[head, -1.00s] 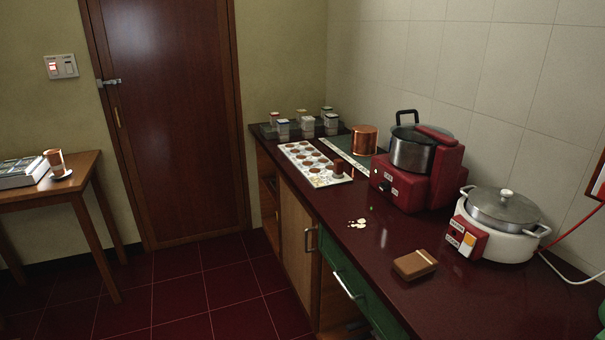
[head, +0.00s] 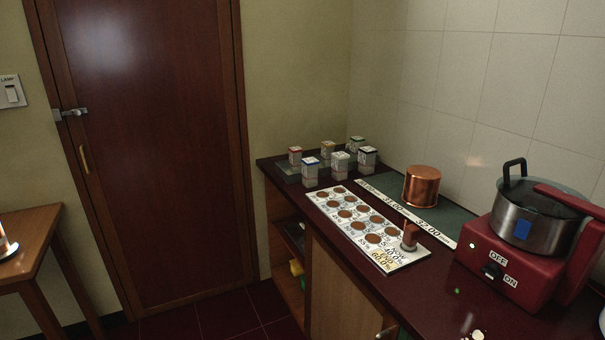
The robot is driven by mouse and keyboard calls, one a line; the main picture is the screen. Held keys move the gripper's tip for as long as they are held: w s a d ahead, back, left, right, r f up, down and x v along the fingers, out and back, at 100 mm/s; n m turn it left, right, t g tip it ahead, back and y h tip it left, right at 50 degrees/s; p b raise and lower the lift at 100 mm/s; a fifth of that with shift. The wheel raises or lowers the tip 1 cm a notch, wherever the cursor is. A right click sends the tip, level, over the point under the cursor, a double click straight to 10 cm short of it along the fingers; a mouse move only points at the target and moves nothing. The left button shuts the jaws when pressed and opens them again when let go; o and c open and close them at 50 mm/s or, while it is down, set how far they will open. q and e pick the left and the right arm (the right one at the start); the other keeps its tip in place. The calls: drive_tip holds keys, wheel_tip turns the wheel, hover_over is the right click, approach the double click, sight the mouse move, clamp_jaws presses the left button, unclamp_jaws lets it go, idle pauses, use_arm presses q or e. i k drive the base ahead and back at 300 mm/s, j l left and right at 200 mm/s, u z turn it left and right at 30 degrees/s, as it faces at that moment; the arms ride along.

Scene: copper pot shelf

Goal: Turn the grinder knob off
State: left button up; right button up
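The grinder (head: 480,262) is a red machine with a steel drum (head: 528,216) at the right of the counter. Its front face carries an OFF label (head: 498,259) and an ON label (head: 511,281). Neither of my grippers is in view.
The dark red counter (head: 415,285) holds a white board with brown discs (head: 352,225), a copper pot (head: 421,186) on a green mat, and several small boxes (head: 340,163). A wooden door (head: 150,150) and a side table (head: 30,232) stand left.

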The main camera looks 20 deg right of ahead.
sight(492, 271)
drive_tip(key=i+j+z, duration=0.1)
drive_tip(key=i+z, duration=0.2)
drive_tip(key=z, duration=0.15)
drive_tip(key=i+j+z, duration=0.15)
drive_tip(key=z, duration=0.35)
drive_tip(key=i+j+z, duration=0.3)
drive_tip(key=z, duration=0.15)
drive_tip(key=i+j+z, duration=0.2)
drive_tip(key=j+z, duration=0.25)
drive_tip(key=l, duration=0.1)
